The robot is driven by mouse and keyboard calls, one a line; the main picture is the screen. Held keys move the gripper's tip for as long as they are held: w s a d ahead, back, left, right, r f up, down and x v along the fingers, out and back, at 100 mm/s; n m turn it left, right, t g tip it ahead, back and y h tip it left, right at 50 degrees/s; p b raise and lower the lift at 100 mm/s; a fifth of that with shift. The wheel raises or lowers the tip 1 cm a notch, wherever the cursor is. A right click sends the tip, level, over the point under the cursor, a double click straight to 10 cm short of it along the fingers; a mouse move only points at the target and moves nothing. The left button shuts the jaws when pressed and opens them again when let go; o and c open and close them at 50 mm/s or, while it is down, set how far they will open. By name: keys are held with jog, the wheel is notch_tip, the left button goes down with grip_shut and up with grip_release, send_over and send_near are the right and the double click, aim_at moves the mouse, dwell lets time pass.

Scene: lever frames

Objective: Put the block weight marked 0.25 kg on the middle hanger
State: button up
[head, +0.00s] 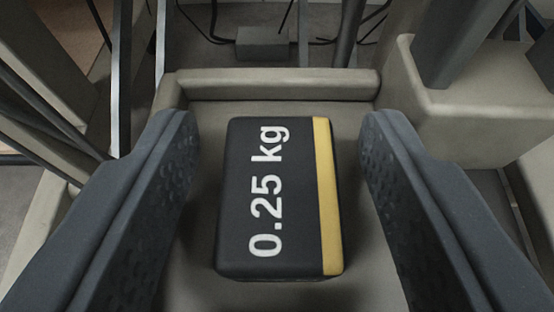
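The block weight marked 0.25 kg (283,200) is black with white lettering and a yellow stripe along its right side. It lies flat on a grey-beige tray (275,84) with a raised rim at the back. My gripper (278,130) is open, with one dark finger on each side of the block. A gap shows between the block and each finger, so neither touches it. The middle hanger is not in view.
A beige block-shaped base with a dark post (455,125) stands close at the right, beside the right finger. Dark metal bars (122,75) rise at the left. Cables and a small grey box (263,43) lie on the floor behind the tray.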

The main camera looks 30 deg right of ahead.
jog(key=p+v, duration=0.3)
jog(key=v, duration=0.9)
jog(key=shift+a, duration=0.1)
dwell(0.5)
